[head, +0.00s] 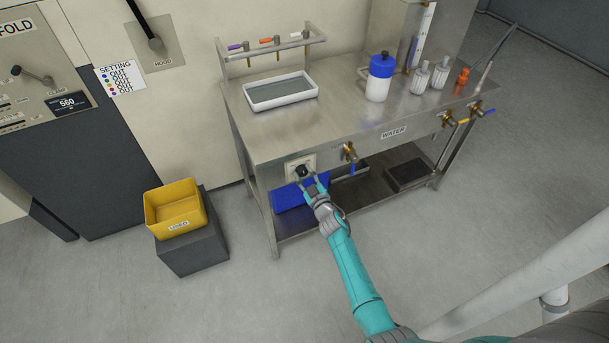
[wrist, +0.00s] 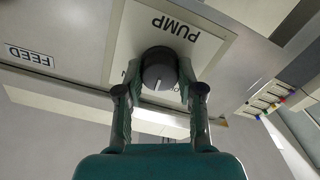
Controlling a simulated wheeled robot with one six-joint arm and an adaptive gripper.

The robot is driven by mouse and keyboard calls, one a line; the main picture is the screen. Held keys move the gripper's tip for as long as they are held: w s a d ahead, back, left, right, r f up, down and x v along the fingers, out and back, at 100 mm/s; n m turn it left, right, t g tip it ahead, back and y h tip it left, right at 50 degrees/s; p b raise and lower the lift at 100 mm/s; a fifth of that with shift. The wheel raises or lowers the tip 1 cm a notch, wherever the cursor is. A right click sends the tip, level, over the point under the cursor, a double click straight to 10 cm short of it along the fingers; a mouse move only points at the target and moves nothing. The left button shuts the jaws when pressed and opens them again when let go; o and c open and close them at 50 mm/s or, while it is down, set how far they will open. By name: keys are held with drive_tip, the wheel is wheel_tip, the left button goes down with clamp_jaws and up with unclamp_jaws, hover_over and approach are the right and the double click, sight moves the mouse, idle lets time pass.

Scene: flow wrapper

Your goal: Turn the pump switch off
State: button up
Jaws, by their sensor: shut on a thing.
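The pump switch (head: 304,171) is a dark round knob on a pale square plate on the front of the steel bench. In the wrist view the knob (wrist: 159,68) has a light pointer line, and its plate (wrist: 128,41) reads PUMP, upside down. My gripper (head: 315,182) reaches the knob from the front. In the wrist view my gripper (wrist: 160,84) has one finger on each side of the knob and is shut on it. The plate's other markings are mostly hidden behind the fingers and knob, so I cannot read the switch position.
A brass valve (head: 350,153) sticks out just right of the switch. A blue bin (head: 290,197) stands on the shelf below. The floor in front is clear.

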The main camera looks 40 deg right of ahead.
drive_tip(key=n, duration=0.4)
drive_tip(key=shift+n, duration=1.8)
drive_tip(key=o, duration=1.1)
drive_tip(key=shift+o, duration=0.2)
drive_tip(key=v, duration=1.2)
